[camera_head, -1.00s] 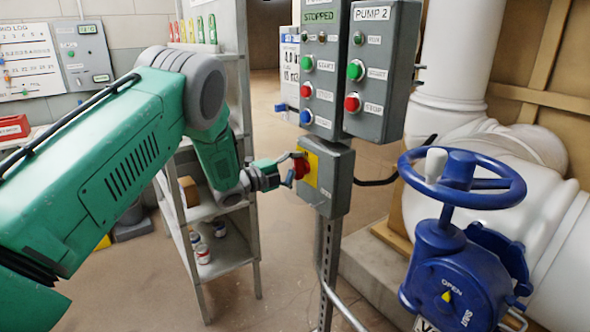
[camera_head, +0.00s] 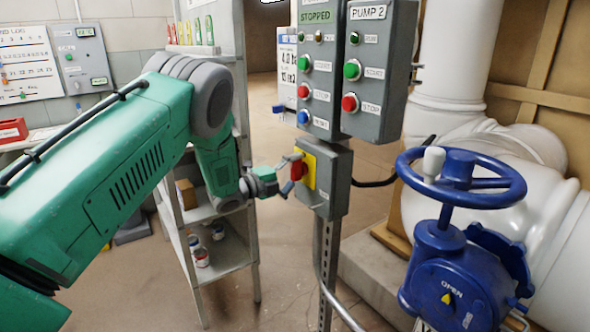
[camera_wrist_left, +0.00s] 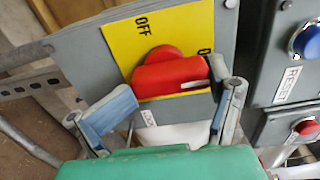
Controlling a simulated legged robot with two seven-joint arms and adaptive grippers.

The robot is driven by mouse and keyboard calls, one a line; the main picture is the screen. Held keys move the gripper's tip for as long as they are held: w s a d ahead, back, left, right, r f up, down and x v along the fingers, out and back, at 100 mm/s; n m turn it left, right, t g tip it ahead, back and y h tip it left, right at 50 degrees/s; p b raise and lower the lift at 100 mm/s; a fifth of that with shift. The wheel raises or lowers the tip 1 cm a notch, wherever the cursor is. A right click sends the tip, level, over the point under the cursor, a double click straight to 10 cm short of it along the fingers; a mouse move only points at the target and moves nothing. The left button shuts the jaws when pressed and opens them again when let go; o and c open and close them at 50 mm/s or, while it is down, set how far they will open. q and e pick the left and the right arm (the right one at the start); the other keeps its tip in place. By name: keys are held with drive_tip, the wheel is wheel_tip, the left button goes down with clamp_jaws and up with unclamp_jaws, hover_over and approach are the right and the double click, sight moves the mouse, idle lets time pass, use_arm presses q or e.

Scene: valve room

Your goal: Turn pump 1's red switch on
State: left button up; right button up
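The red switch (camera_head: 298,170) is a rotary knob on a yellow plate (camera_head: 309,168), on a grey box below the pump panels. In the left wrist view the red knob (camera_wrist_left: 170,75) has its bar lying roughly across the picture, a pale line at its right end. "OFF" is at the plate's top; a partly hidden label starting with O is at the right. My left gripper (camera_head: 290,177) is just left of the knob. In the wrist view its fingers (camera_wrist_left: 170,108) are spread; the right one overlaps the knob's right end. Contact is unclear. My right gripper is not in view.
Above the switch hang the pump panels (camera_head: 374,110) with coloured buttons; the left one's display reads "STOPPED". A blue valve handwheel (camera_head: 460,180) and white pipes (camera_head: 455,60) stand right. A grey shelf (camera_head: 228,255) with cans is behind my left arm.

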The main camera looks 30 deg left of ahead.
use_arm(q)
drive_tip(key=shift+r, duration=0.2)
drive_tip(key=shift+s+a, duration=0.25)
drive_tip(key=shift+s, duration=0.1)
drive_tip(key=v, duration=1.1)
drive_tip(key=shift+f, duration=0.3)
drive_tip(key=shift+s, duration=0.1)
drive_tip(key=s+d+f+n+g+y, duration=0.2)
drive_tip(key=s+d+f+n, duration=0.25)
drive_tip(key=f, duration=0.25)
drive_tip(key=s+d+f+n+g+y, duration=0.2)
drive_tip(key=s+d+f+n, duration=0.1)
drive_tip(key=f+n, duration=0.3)
drive_tip(key=s+d+f+n+g+y, duration=0.2)
drive_tip(key=s+d+f+n+g, duration=0.15)
drive_tip(key=f, duration=0.45)
drive_tip(key=s+d+f+n+g, duration=0.2)
drive_tip(key=s, duration=0.7)
drive_tip(key=s+d+f+n+g, duration=0.2)
drive_tip(key=s+d+n+g, duration=0.1)
drive_tip(key=s, duration=0.5)
drive_tip(key=s+d+f+n+g+y, duration=0.1)
drive_tip(key=s+d+f+n+g, duration=0.2)
drive_tip(key=s, duration=0.6)
drive_tip(key=shift+s+d, duration=0.2)
drive_tip(key=shift+s, duration=0.15)
